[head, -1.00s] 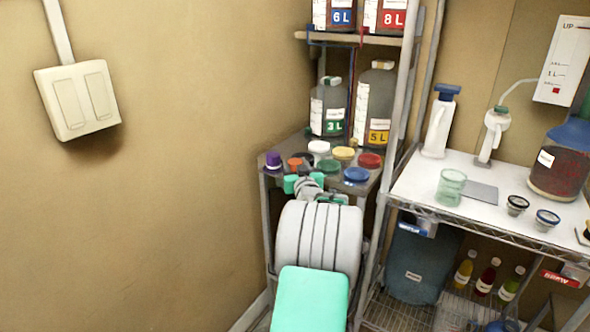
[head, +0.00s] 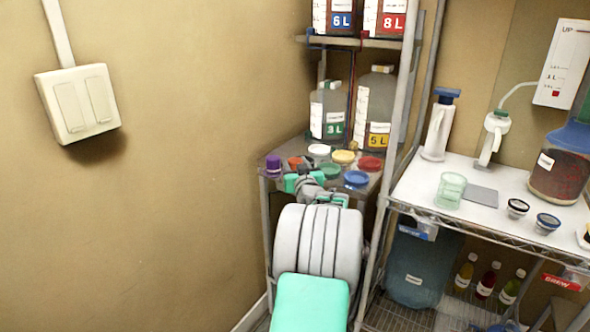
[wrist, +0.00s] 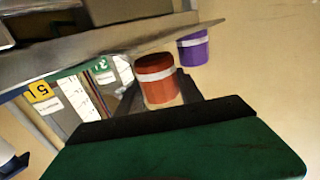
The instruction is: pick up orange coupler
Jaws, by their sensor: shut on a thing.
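The orange coupler (wrist: 158,85) is a short orange cylinder with a pale band, seen in the wrist view between the dark fingers of my gripper (wrist: 160,98). My gripper is shut on it. In the head view the orange coupler (head: 295,162) shows just beyond my gripper (head: 300,180), at the left part of the small shelf top, partly covered by the gripper. I cannot tell whether it is clear of the surface.
A purple-capped item (head: 273,164) stands close left of the coupler. White (head: 319,150), yellow (head: 343,157), green (head: 328,171), red (head: 370,164) and blue (head: 356,178) lids lie to the right. Jugs marked 3L (head: 328,112) and 5L (head: 375,112) stand behind.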

